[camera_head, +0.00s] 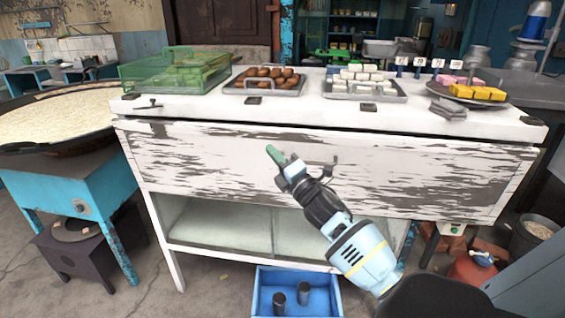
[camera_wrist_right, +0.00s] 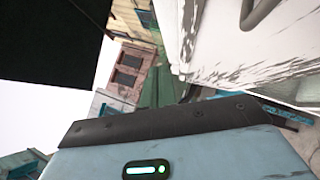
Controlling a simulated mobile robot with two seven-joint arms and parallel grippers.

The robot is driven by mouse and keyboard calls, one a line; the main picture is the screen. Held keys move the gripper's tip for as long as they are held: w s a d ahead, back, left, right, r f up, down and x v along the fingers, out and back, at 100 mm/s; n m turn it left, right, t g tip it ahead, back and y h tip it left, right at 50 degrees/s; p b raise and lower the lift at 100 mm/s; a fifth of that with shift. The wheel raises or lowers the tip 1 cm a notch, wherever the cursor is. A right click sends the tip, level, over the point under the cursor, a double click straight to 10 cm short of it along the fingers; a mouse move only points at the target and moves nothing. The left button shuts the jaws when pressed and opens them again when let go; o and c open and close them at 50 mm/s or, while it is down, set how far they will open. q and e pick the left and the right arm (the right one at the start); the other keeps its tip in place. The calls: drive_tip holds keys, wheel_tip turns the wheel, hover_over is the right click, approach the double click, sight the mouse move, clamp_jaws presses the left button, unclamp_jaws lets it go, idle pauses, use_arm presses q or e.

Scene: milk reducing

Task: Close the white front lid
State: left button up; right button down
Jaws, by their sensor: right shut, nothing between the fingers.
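The white front lid (camera_head: 430,180) is a wide panel with worn, peeling paint on the front of the white cabinet. It stands close to upright below the counter top, with a dark gap along its upper edge. My right gripper (camera_head: 274,155) is shut and empty, with its green tip in front of the lid's upper middle. I cannot tell whether it touches the lid. A small dark handle (camera_head: 329,170) shows just right of the gripper. In the right wrist view, a white worn surface (camera_wrist_right: 225,45) fills the upper right. My left gripper is not in view.
On the counter top stand a green crate (camera_head: 150,78), a tray of brown sweets (camera_head: 235,90), a tray of white pieces (camera_head: 395,97) and a plate of yellow pieces. A blue crate (camera_head: 263,300) sits on the floor below. A wide pan stands at left.

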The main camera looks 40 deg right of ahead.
drive_tip(key=shift+s+a+f, duration=0.1)
drive_tip(key=shift+s+a, duration=0.05)
drive_tip(key=shift+s, duration=0.8)
drive_tip(key=shift+s+a, duration=0.1)
drive_tip(key=shift+s, duration=0.85)
